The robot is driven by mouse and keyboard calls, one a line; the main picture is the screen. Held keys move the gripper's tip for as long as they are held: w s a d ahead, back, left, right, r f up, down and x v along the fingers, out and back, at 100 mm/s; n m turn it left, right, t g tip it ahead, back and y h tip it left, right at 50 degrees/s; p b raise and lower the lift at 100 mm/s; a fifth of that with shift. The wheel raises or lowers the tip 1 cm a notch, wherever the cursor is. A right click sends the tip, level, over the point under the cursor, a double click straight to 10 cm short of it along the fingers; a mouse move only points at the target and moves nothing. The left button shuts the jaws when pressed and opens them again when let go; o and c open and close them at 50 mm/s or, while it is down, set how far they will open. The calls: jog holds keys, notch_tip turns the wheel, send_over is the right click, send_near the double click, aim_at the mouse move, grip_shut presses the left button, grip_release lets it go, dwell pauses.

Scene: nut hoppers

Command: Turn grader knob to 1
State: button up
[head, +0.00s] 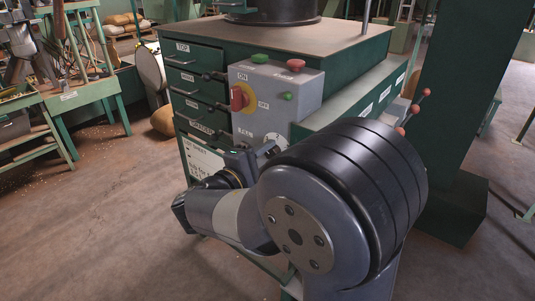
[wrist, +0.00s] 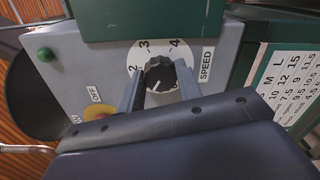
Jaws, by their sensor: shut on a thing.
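The black knob (wrist: 160,72) sits on a white dial (wrist: 190,52) on the grey panel. The dial shows the numbers 2, 3 and 4 and the word SPEED beside it. In the wrist view my gripper (wrist: 160,80) has one finger on each side of the knob and is shut on it. The number 1 is not visible, and I cannot clearly tell which number the knob points to.
A red switch on a yellow plate (head: 240,97) and a green button (head: 286,96) are on the same box. Green and red buttons top it. Labelled drawers (head: 194,83) are at left. A lettered chart (wrist: 290,75) is at right in the wrist view. Open floor (head: 90,215) lies left.

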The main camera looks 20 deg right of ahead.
dwell(0.3)
jog(key=o, duration=1)
jog(key=shift+c, duration=0.2)
jog(key=v, duration=1.1)
jog(key=shift+w+d, duration=0.1)
jog(key=x, duration=1)
jog(key=shift+w+d, duration=0.2)
jog(key=shift+d, duration=0.1)
jog(key=shift+a, duration=0.1)
